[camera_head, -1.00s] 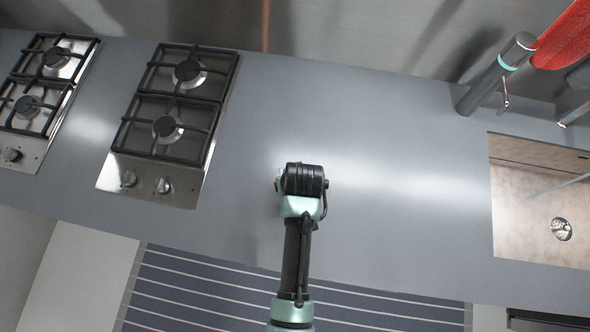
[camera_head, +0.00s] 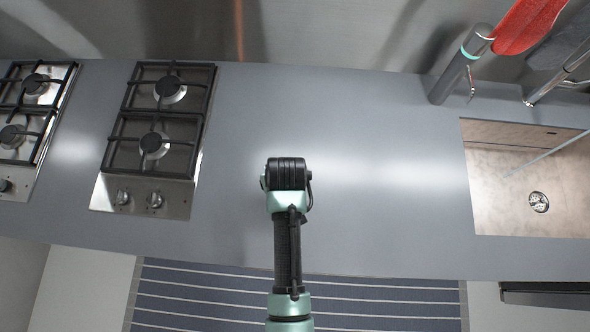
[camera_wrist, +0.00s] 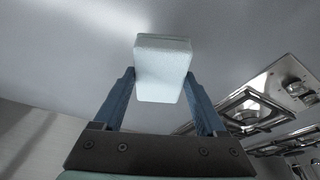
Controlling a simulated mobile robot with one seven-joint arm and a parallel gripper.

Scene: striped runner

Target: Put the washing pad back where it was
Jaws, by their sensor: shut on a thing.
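The washing pad (camera_wrist: 163,70) is a pale, whitish-green block in the wrist view. My gripper (camera_wrist: 162,88) is shut on it, with a blue finger on each side. Behind the pad is the grey counter surface; I cannot tell whether the pad touches it. In the head view my arm reaches over the counter (camera_head: 380,190), between the hob and the sink. The pad and the fingers are hidden there behind my wrist.
A gas hob (camera_head: 155,140) is on the left, with another hob (camera_head: 30,110) beyond it. A sink (camera_head: 500,190) and a faucet (camera_head: 560,82) are on the right. The counter's middle is clear.

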